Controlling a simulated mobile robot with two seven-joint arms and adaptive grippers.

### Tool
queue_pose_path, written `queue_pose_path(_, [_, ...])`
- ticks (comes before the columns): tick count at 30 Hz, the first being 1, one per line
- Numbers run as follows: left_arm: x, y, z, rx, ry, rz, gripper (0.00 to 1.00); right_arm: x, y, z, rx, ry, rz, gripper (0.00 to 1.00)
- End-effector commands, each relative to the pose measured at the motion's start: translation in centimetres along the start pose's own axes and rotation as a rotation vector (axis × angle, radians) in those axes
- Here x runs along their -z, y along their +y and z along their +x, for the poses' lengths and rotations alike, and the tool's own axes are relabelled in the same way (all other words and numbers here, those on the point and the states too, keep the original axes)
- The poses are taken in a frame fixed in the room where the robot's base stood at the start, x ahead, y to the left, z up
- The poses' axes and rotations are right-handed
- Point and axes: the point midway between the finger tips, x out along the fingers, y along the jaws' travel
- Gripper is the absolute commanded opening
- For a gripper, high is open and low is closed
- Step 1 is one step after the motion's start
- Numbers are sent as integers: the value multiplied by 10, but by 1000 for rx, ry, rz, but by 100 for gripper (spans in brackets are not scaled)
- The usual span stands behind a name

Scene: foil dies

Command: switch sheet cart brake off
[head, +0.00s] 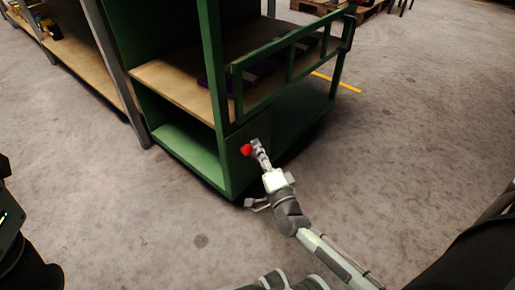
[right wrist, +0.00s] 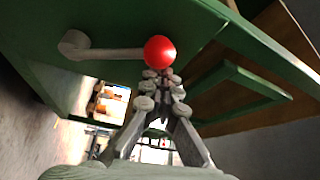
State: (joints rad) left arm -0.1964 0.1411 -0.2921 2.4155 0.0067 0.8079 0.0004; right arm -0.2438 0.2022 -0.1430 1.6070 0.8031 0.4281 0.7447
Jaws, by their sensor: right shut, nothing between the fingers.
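The sheet cart (head: 222,95) is a green frame with wooden shelves in the head view. Its brake lever ends in a red ball knob (head: 247,150) on the cart's lower end panel. In the right wrist view the grey lever arm (right wrist: 105,53) runs sideways from its pivot at the left to the red knob (right wrist: 160,51). My right gripper (head: 257,148) is shut and empty, with its fingertips right beside the knob. In the right wrist view the fingertips (right wrist: 160,76) sit just below the knob; I cannot tell whether they touch it. My left gripper is not in view.
A wooden-shelved bench (head: 85,70) with a grey post stands left of the cart. Dark items (head: 250,77) lie on the cart's upper shelf behind a green rail (head: 290,72). A pallet (head: 325,6) lies at the back. The concrete floor (head: 420,130) to the right is clear.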

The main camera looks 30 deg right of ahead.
Motion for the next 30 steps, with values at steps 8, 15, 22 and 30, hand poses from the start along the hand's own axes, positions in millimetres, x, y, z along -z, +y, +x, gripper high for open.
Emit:
queue_pose_path(8, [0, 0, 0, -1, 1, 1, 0, -5, 3, -2, -8, -10, 2, 0])
queue_pose_path(15, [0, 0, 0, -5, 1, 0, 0, -3, -12, 0, -5, -9, 6, 0])
queue_pose_path(22, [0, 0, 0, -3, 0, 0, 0, 9, -56, 6, 0, -2, 8, 0])
queue_pose_path(30, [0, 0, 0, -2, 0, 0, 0, 18, -92, 10, 0, 0, 4, 0])
